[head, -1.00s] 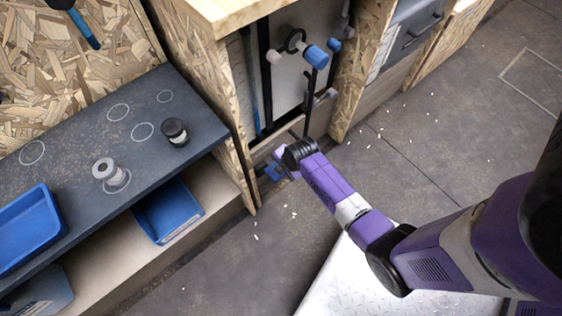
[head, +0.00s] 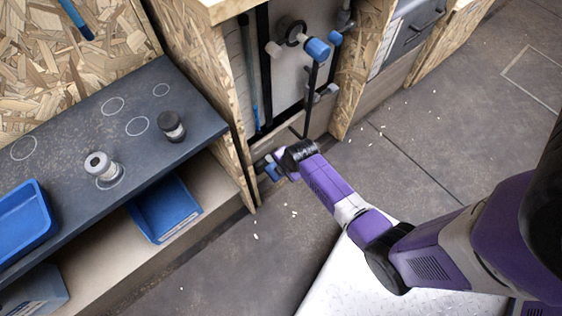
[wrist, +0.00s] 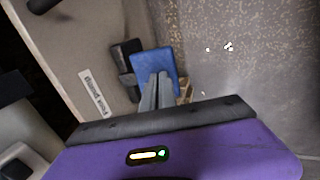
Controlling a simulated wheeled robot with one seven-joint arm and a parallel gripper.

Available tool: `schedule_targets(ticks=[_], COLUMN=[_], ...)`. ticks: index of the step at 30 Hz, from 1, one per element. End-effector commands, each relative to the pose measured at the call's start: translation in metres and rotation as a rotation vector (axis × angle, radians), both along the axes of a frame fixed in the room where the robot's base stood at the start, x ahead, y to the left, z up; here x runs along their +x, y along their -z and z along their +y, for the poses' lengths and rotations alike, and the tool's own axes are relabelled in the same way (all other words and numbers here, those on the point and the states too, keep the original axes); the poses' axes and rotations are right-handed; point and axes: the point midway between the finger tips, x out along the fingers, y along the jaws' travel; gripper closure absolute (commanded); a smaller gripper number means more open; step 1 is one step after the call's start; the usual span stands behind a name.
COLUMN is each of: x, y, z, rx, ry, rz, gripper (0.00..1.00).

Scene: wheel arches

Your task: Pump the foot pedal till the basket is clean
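The blue foot pedal (wrist: 150,68) is on a black hinge block (wrist: 126,68) low on a panel, in the wrist view. A label (wrist: 95,92) is beside it, its lettering hard to read. The pedal also shows in the head view as a small blue patch (head: 272,171), partly hidden by my gripper. My gripper (wrist: 159,76) has its two grey fingers together, with nothing visible between them. The fingertips overlap the pedal in the picture; I cannot tell whether they touch it. I cannot make out a basket in either view.
A bay above the pedal holds a black upright rod and a blue-ended handle (head: 317,49). A dark bench (head: 60,150) to the left carries a blue tray (head: 24,220), a grey spool (head: 98,164) and a black knob (head: 172,127). White bits litter the open floor (head: 250,262).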

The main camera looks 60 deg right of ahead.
Motion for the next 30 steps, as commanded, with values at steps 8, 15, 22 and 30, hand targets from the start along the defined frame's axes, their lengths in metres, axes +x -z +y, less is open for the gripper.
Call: schedule_targets(ticks=[8,15,22,30], x=[0.001,0.000,0.000,0.000], y=[0.013,-0.003,-0.024,-0.031], z=[0.000,0.000,0.001,0.000], rx=[-0.001,0.001,0.001,0.000], ry=[-0.001,-0.001,0.000,0.000], rz=[-0.001,0.000,0.001,0.000], gripper=[1.00,1.00,1.00,1.00])
